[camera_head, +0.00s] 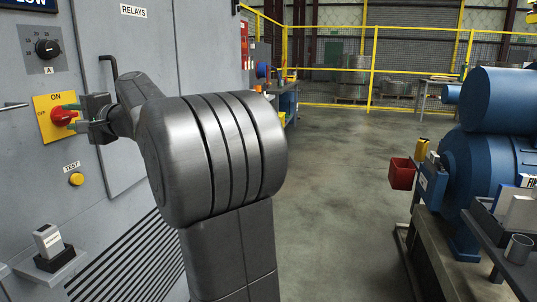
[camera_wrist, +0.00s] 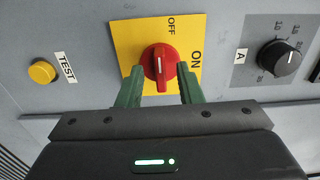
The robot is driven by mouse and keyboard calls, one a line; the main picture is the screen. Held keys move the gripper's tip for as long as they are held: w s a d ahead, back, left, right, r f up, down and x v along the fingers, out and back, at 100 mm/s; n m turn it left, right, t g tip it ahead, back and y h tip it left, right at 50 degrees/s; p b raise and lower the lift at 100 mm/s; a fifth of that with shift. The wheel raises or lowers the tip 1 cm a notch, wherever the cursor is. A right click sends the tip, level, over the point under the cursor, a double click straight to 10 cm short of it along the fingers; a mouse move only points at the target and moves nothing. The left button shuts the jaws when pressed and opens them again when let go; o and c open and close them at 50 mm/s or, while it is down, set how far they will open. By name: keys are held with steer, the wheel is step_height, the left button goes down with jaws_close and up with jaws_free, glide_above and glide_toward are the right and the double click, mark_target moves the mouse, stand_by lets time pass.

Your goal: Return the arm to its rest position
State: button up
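My gripper (camera_head: 75,117) is at the left in the head view, in front of a grey cabinet panel. Its two green fingers are spread apart, one on each side of a red rotary knob (camera_head: 63,117) on a yellow plate (camera_head: 43,102). In the wrist view the gripper (camera_wrist: 159,84) has its fingertips beside the red knob (camera_wrist: 159,62), with narrow gaps that are hard to judge. The knob's white line lies along the OFF direction. My arm reaches up from the bottom middle of the head view, bent toward the panel.
A yellow TEST button (camera_head: 76,179), a black dial marked A (camera_head: 47,49) and a bracket with a small block (camera_head: 48,242) are on the panel nearby. A bent handle (camera_head: 108,66) sticks out behind my wrist. Blue machinery (camera_head: 485,160) stands right; the floor between is clear.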

steer(key=shift+w+a, duration=0.1)
steer(key=shift+a, duration=0.35)
steer(key=v, duration=1.4)
steer(key=p+x, duration=0.1)
steer(key=x, duration=1.3)
steer(key=shift+a+r, duration=0.15)
steer(key=shift+r, duration=0.05)
steer(key=shift+d+r+m+p, duration=0.1)
steer(key=shift+d+m+p, duration=0.1)
steer(key=shift+m+p, duration=0.7)
steer(key=m+p, duration=0.3)
steer(key=p, duration=0.2)
steer(key=shift+m, duration=0.4)
steer(key=m+p, duration=0.2)
steer(key=p, duration=0.1)
steer(key=shift+w+m, duration=0.1)
steer(key=shift+m, duration=0.3)
